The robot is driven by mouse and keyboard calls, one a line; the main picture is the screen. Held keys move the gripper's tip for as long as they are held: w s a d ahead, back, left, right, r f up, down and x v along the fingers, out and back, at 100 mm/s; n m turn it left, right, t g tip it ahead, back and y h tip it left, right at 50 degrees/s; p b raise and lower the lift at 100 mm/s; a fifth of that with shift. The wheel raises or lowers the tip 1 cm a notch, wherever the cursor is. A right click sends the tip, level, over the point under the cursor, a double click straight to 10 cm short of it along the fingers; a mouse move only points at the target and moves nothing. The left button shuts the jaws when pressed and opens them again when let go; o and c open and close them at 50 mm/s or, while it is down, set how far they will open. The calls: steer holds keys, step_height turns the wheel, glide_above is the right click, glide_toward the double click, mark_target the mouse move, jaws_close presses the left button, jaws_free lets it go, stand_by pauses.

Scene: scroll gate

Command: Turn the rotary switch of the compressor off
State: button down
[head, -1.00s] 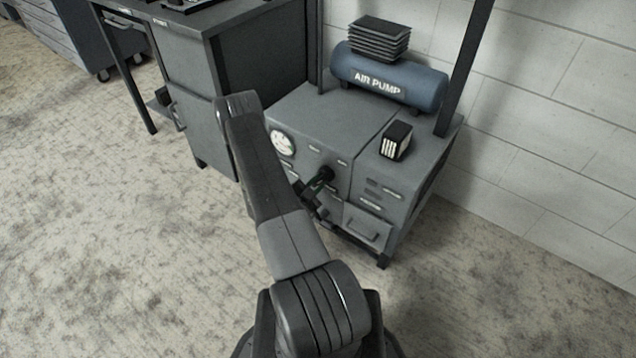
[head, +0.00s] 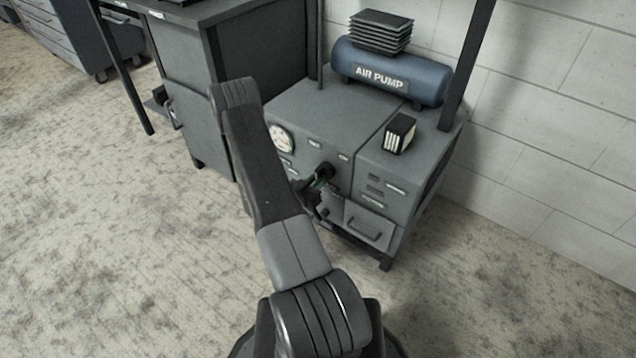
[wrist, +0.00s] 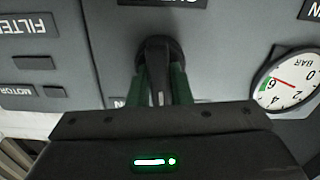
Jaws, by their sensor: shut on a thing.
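The compressor is a grey cabinet (head: 322,112) with a blue air pump tank (head: 390,72) on top. Its rotary switch is a black knob with a lever handle (wrist: 157,62) on the front panel, seen in the wrist view. In the head view the switch (head: 327,170) is partly hidden by my gripper. My gripper (wrist: 162,88) is at the panel, with a green-edged finger on each side of the handle, shut on it. The handle lies along the line of the gripper in the wrist view. The labels around the knob are cut off.
A pressure gauge (wrist: 288,82) sits beside the switch, its red needle near the green band. A small black box (head: 399,133) stands on the cabinet's right part. A drawer (head: 369,227) is below. A dark workbench (head: 205,90) stands to the left. Floor in front is clear.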

steer(key=n+b, duration=0.1)
steer(key=n, duration=0.4)
steer(key=shift+f, duration=0.1)
steer(key=shift+n, duration=0.4)
steer(key=c, duration=1.3)
jaws_free()
steer(key=shift+s+a, duration=0.1)
steer(key=p+v, duration=0.1)
steer(key=v, duration=1.2)
steer(key=shift+s+a+p, duration=0.15)
steer(key=shift+s+p, duration=0.1)
steer(key=shift+p, duration=0.05)
